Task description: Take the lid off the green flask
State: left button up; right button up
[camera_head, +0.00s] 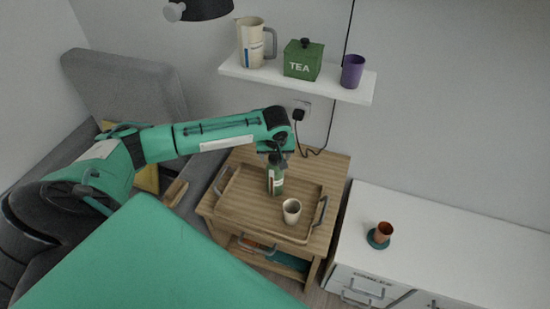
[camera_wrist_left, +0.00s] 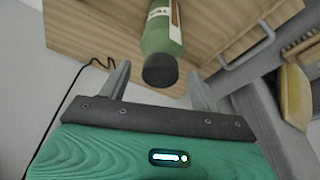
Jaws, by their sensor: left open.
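The green flask (camera_head: 276,181) stands in the wooden tray on the small wooden table, below my left gripper. It has a pale label. In the left wrist view the flask (camera_wrist_left: 160,36) shows from above, with its dark lid (camera_wrist_left: 160,71) on. My left gripper (camera_head: 274,159) is open, and its two fingers (camera_wrist_left: 158,85) stand on either side of the lid's near side in the wrist view. I cannot tell whether they touch it; nothing is gripped. My right gripper is not in view.
A shelf (camera_head: 330,88) above holds a jug (camera_head: 251,43), a green tea tin (camera_head: 303,61) and a purple cup (camera_head: 352,72). A brown cup (camera_head: 384,231) is on the white desk (camera_head: 450,245).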

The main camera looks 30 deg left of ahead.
pick_arm(q)
jog(key=c, duration=0.9)
jog(key=shift+c, duration=0.6)
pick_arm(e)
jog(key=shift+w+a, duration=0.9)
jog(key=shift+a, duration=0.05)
